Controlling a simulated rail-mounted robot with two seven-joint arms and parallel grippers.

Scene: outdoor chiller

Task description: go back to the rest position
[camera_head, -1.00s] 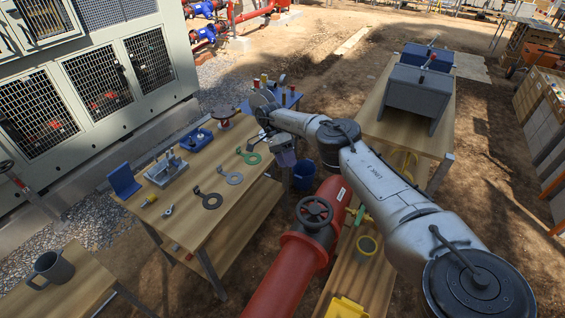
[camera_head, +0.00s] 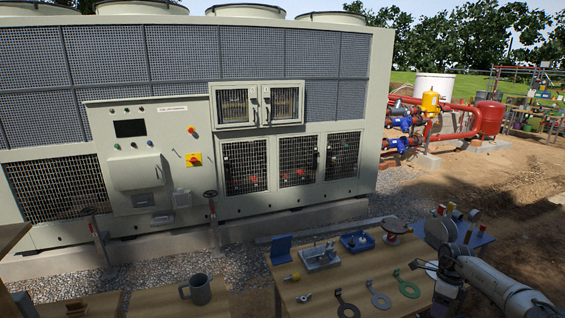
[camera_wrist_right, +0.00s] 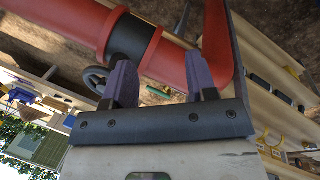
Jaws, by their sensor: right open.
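My right arm (camera_head: 505,288) comes in from the lower right corner in the head view. Its gripper (camera_head: 446,296) hangs at the right end of the wooden workbench (camera_head: 240,303), low in the picture and small. In the right wrist view the two purple fingers of the right gripper (camera_wrist_right: 160,82) stand apart with nothing between them. A red pipe with a black band lies beyond the fingers. My left gripper is in neither view.
The bench carries a blue holder (camera_head: 281,249), a grey fixture (camera_head: 320,257), several ring-shaped tools (camera_head: 379,299) and a blue tray (camera_head: 357,241). A grey mug (camera_head: 199,290) stands at lower left. The large chiller (camera_head: 200,130) fills the back. Open dirt lies at right.

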